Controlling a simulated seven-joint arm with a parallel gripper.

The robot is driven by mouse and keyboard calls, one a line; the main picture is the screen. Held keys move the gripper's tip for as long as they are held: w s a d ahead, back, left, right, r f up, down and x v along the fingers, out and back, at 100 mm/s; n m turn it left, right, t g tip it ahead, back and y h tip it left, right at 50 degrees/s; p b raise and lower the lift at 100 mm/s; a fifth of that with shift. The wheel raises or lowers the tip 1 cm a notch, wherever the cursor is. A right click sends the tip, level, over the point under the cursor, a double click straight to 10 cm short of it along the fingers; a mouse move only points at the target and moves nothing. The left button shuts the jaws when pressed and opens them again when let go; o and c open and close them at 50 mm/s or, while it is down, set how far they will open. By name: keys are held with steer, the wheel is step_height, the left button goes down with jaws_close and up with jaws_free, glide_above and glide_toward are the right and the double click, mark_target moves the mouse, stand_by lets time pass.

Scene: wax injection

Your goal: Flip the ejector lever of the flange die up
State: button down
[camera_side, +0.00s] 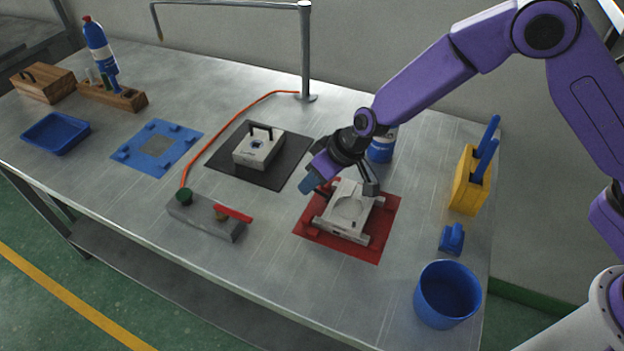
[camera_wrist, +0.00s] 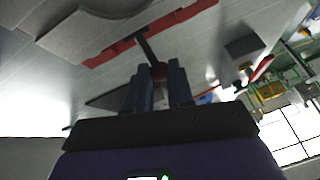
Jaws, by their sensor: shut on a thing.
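The flange die (camera_side: 349,209) is a light grey block with a round recess, lying on a red mat (camera_side: 372,246); its edge also shows in the wrist view (camera_wrist: 70,38). Its ejector lever (camera_wrist: 148,46) is a thin dark rod with a red knob, seen in the wrist view. My gripper (camera_side: 311,184) is at the back left side of the die. In the wrist view its two dark blue fingers (camera_wrist: 159,88) are closed around the lever's red knob end. The lever is mostly hidden in the side view, so its exact angle is hard to tell.
Another die with a handle (camera_side: 259,148) lies on a black mat left of the flange die. A grey bar with a red handle (camera_side: 205,216) stands at the front left. A blue can (camera_side: 381,147) stands close behind my gripper. A blue bucket (camera_side: 447,296) and yellow holder (camera_side: 468,182) are right.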

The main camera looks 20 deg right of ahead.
steer(key=c, duration=1)
jaws_free()
steer(key=v, duration=1.7)
steer(key=shift+d+r, duration=0.15)
steer(key=s+d+n+g+h, duration=0.1)
steer(key=s+d+n, duration=0.1)
steer(key=s+d, duration=0.5)
steer(key=s+d+n+g+h, duration=0.1)
steer(key=s+d+n+h, duration=0.1)
steer(key=s+d, duration=0.6)
steer(key=s+d+n+g+h, duration=0.1)
steer(key=s+d+n, duration=0.1)
steer(key=s+d, duration=0.5)
steer(key=shift+s+d+r, duration=0.1)
steer(key=shift+s+d, duration=0.05)
steer(key=shift+s, duration=0.95)
steer(key=shift+s+d+r, duration=0.1)
steer(key=shift+s, duration=1)
